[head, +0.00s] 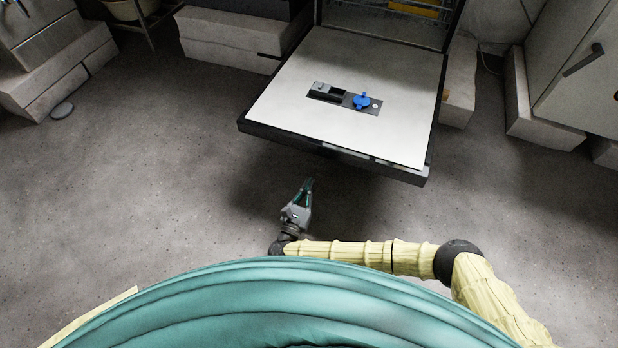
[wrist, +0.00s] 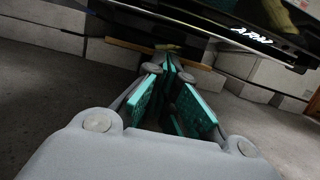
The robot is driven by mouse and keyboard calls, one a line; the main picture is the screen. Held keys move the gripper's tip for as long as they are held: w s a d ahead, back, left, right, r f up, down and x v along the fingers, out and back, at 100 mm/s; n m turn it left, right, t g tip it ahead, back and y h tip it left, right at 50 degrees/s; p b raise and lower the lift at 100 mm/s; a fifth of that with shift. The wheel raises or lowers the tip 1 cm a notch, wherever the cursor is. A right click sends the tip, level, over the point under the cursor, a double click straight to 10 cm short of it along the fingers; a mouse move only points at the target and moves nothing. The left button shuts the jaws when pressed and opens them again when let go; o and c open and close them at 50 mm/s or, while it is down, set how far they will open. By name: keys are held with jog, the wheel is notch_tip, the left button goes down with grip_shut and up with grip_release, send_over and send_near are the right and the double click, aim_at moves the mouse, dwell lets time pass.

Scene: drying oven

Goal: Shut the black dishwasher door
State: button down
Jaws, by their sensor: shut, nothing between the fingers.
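The dishwasher door (head: 285,97) hangs open in the head view, lying about level, with its white inner face up and a black outer edge. A detergent compartment with a blue cap (head: 362,101) is set in its middle. My gripper (head: 308,183) is shut and empty, in front of and apart from the door's near edge, over the floor. In the wrist view my gripper's green finger pads (wrist: 172,68) are together at the tips, and the door's dark edge with white lettering (wrist: 252,36) crosses above them.
The dishwasher's dark interior with a rack (head: 395,18) is at the back. Stone-like blocks (head: 228,36) stand left of it, and a white cabinet (head: 590,80) with a dark handle stands at the right. A flat grey disc (head: 62,110) lies at the left. The floor around the door is clear.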

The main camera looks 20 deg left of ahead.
jog(key=w+r+b, duration=0.4)
jog(key=w+r, duration=0.2)
jog(key=w, duration=0.2)
jog(key=shift+w+d+b, duration=0.2)
jog(key=shift+d+b, duration=0.1)
jog(key=shift+b, duration=0.05)
